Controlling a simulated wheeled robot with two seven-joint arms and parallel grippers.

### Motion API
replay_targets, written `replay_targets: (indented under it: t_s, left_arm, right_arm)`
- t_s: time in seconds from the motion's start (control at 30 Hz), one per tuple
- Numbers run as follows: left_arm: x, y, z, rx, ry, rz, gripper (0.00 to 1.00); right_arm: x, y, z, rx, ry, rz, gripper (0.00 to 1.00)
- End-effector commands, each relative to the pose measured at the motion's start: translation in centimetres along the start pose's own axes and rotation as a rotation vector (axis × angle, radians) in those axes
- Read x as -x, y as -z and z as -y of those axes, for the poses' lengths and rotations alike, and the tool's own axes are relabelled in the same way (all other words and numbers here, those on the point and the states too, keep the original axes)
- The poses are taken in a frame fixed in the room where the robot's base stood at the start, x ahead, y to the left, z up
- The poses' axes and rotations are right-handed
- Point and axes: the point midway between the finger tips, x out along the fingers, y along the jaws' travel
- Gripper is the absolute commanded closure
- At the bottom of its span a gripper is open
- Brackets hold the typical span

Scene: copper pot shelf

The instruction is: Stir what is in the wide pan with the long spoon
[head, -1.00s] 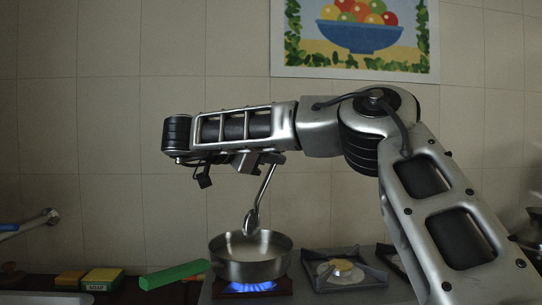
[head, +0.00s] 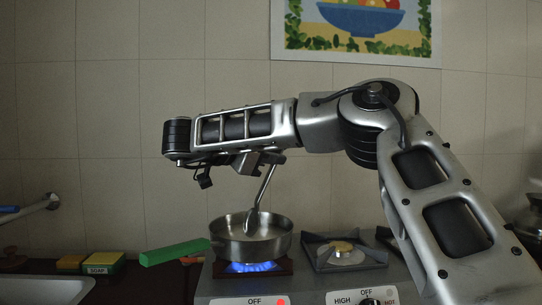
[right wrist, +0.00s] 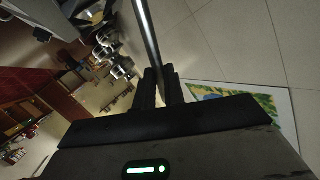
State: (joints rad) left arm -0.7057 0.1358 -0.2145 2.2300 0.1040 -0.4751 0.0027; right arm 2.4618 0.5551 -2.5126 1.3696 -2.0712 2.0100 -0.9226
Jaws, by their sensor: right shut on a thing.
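My right gripper (head: 258,160) is above the pan, seen from the side, shut on the upper handle of the long spoon (head: 264,186). In the right wrist view the fingers (right wrist: 160,82) close around the spoon's metal handle (right wrist: 146,28). The spoon hangs tilted, its bowl end lower left and inside the opening of the wide pan (head: 250,250). How deep the tip sits is hard to tell. The steel pan stands on a burner with a blue flame (head: 250,267), and something pale shows inside it. My left gripper is not in view.
An empty burner (head: 342,253) is right of the pan. A green block (head: 174,252), a soap box (head: 103,263) and a yellow sponge (head: 71,262) lie to the left, beyond the sink (head: 45,290). Stove knobs line the front.

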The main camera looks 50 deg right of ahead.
Motion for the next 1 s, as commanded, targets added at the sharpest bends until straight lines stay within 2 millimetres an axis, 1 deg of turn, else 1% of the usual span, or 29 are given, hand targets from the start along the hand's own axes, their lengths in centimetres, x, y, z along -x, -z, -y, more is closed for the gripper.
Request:
replay_targets:
  t_s: [0.37,1.0]
  left_arm:
    - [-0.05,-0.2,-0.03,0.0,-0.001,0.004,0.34]
    - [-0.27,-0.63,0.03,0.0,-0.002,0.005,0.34]
  right_arm:
    - [-0.01,-0.04,-0.02,-0.001,0.0,0.0,1.0]
    - [-0.21,-0.9,-0.39,-0.001,0.0,0.0,1.0]
